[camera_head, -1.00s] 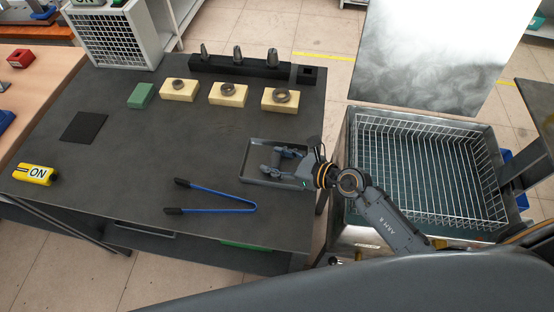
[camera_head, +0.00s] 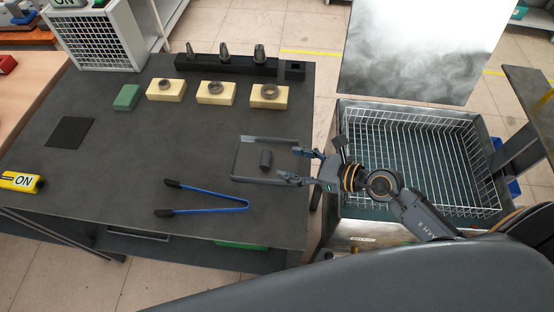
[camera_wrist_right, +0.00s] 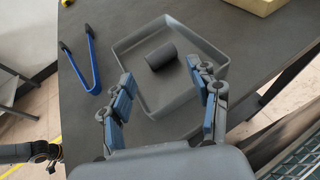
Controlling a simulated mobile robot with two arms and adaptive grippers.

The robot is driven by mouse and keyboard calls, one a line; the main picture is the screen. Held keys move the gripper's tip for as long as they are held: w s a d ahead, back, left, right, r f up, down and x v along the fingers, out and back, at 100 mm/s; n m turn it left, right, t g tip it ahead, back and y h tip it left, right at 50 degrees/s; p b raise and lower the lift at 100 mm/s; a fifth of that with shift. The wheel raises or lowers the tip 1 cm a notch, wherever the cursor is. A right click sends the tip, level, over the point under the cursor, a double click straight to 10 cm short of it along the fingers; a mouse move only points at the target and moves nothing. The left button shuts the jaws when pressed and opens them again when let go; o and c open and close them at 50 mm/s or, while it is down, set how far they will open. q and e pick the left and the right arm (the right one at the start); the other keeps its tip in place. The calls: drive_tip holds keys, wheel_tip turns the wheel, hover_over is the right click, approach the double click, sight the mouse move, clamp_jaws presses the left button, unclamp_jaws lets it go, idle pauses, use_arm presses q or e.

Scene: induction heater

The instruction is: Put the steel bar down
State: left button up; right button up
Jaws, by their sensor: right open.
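The steel bar (camera_head: 266,159) is a short dark grey cylinder lying inside the shallow grey tray (camera_head: 236,166) on the dark table. In the right wrist view the bar (camera_wrist_right: 161,56) lies on its side on the floor of the tray (camera_wrist_right: 198,101), near one wall. My right gripper (camera_head: 299,166) is open and empty at the right edge of the tray, apart from the bar. Its two spread fingers also show in the right wrist view (camera_wrist_right: 164,88), with the bar beyond their tips. My left gripper is not in view.
Blue tongs (camera_head: 210,198) lie left of the tray. Yellow blocks (camera_head: 215,93) with rings stand at the back, before a black holder (camera_head: 215,66) with cones. A wire basket (camera_head: 420,165) in a metal tank is right of the table. The table's middle is clear.

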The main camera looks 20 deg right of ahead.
drive_tip(key=v, duration=0.2)
drive_tip(key=shift+s+d, duration=0.2)
drive_tip(key=shift+s, duration=0.1)
drive_tip(key=shift+s+d+r, duration=0.3)
drive_tip(key=shift+r, duration=0.05)
drive_tip(key=shift+s+f, duration=0.1)
